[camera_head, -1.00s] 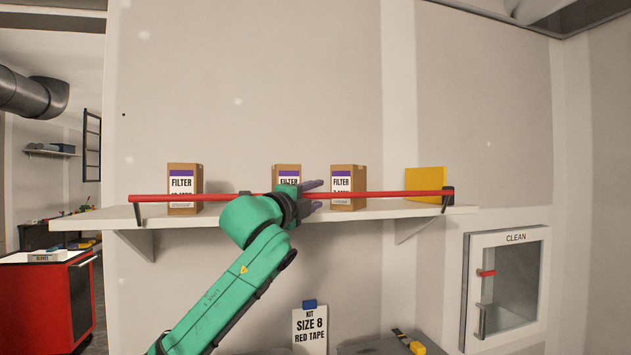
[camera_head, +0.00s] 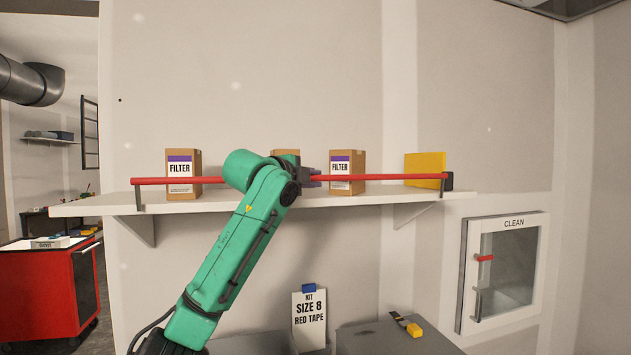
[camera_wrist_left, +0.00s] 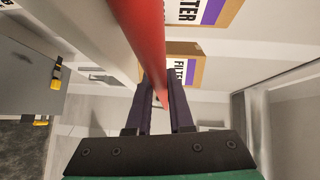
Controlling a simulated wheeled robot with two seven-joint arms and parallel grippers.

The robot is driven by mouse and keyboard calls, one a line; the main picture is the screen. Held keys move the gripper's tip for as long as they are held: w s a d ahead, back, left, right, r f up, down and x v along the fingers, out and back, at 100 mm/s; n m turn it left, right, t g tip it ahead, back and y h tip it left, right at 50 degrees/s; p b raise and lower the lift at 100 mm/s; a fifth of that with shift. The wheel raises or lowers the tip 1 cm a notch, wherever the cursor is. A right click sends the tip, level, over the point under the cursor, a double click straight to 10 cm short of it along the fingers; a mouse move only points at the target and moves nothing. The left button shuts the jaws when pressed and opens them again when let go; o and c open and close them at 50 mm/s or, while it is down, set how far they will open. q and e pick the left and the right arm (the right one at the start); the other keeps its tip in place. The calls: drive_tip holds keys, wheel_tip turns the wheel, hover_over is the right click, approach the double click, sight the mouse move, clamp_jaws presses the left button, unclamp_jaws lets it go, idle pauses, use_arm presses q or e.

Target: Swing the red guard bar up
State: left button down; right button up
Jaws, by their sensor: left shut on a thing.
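The red guard bar (camera_head: 390,177) runs level across the front of the white shelf (camera_head: 395,206), in front of the filter boxes. Its left end sits at a dark bracket, and its right end meets a dark block (camera_head: 448,181). My left gripper (camera_head: 312,178) is shut on the bar near its middle; my green arm hides part of it. In the left wrist view the bar (camera_wrist_left: 140,38) passes between the two dark fingers (camera_wrist_left: 160,97). My right gripper is not in view.
Filter boxes stand behind the bar, at the left (camera_head: 182,174) and right (camera_head: 347,172), with one mostly hidden by my arm. A yellow panel (camera_head: 424,167) stands at the shelf's right. The wall above is clear. A cabinet marked CLEAN (camera_head: 507,270) is lower right.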

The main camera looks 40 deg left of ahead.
use_arm(q)
drive_tip(key=shift+w+a+g, duration=0.1)
drive_tip(key=shift+a+g, duration=0.1)
drive_tip(key=shift+g, duration=0.2)
drive_tip(key=c, duration=0.8)
unclamp_jaws()
drive_tip(key=shift+a, duration=0.15)
